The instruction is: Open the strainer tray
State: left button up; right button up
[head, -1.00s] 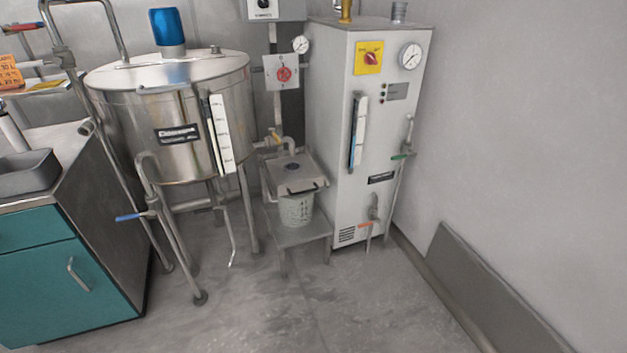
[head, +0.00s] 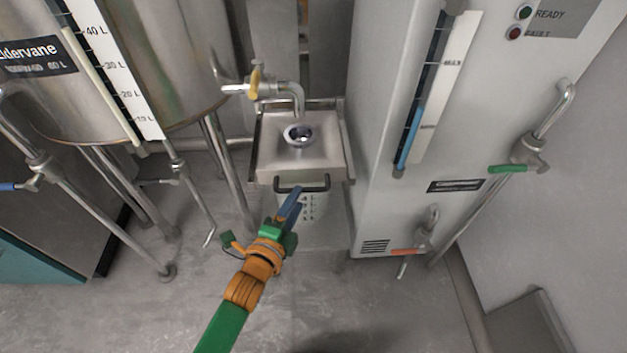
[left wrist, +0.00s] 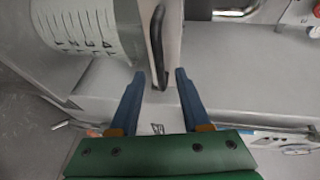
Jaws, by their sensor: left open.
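The strainer tray (head: 268,160) is a square metal tray with a round dark-centred fitting on top and a black bar handle (head: 316,184) on its front edge. It sits below a tap. My left gripper (head: 296,196) reaches up from below to the handle and overlaps its front in the head view. In the left wrist view its blue fingers (left wrist: 160,74) are apart, and the black handle (left wrist: 155,40) appears between and just beyond the fingertips. I cannot tell whether they touch. My right gripper is not in view.
A steel tank (head: 180,55) on legs is to the left, and a grey cabinet (head: 385,205) with a gauge and valve pipes is close on the right. The yellow-handled tap (head: 298,95) hangs above the tray. The floor in front is clear.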

pick_arm(q)
jog(key=b+x, duration=0.1)
jog(key=x, duration=0.3)
jog(key=shift+w+f+b, duration=0.2)
jog(key=shift+b, duration=0.2)
jog(key=shift+w+d, duration=0.15)
jog(key=shift+w, duration=0.1)
jog(key=shift+r, duration=0.1)
grip_shut()
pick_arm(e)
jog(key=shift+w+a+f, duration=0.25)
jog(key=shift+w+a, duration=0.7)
